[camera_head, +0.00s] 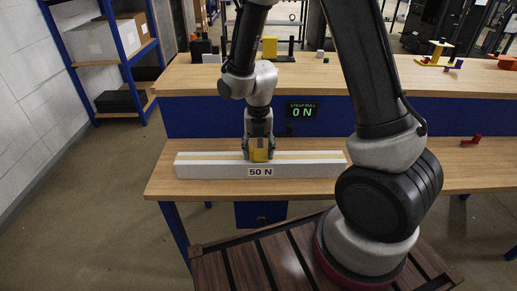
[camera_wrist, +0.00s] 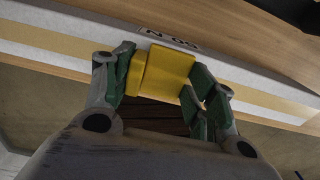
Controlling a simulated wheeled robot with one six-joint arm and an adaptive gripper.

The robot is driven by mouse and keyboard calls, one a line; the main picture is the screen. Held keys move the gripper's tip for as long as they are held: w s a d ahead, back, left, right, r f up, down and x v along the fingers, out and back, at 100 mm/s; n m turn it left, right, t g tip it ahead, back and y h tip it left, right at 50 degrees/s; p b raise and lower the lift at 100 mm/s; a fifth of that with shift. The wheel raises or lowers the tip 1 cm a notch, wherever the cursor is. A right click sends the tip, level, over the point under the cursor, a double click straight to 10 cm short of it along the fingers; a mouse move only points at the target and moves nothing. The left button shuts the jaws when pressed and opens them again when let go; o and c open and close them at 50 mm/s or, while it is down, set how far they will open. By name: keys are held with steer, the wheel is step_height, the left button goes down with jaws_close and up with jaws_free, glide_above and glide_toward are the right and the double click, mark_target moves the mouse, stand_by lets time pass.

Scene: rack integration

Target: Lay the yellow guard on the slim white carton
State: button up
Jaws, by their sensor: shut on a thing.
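The slim white carton (camera_head: 215,171) lies lengthwise on the wooden workbench, with a tan tape strip along its top and a "50 N" label on its front. It also shows in the wrist view (camera_wrist: 60,44), running across behind the guard. My gripper (camera_head: 258,150) is over the carton's front edge near its middle, shut on the yellow guard (camera_wrist: 162,72). The guard sits between the green finger pads and shows as two yellow faces meeting at a step. In the head view the guard (camera_head: 260,155) overlaps the carton's front top edge. Whether it touches the carton cannot be told.
A display (camera_head: 303,110) reading "STRAP PULL 0 N" stands behind the carton. A red part (camera_head: 471,140) lies on the bench at right. The raised back shelf holds a yellow block (camera_head: 269,46) and other parts. Bare bench top lies right of the carton.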

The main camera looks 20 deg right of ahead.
steer(key=shift+f, duration=0.15)
steer(key=o, duration=0.9)
steer(key=shift+o, duration=0.2)
step_height(320, 180, up, 12)
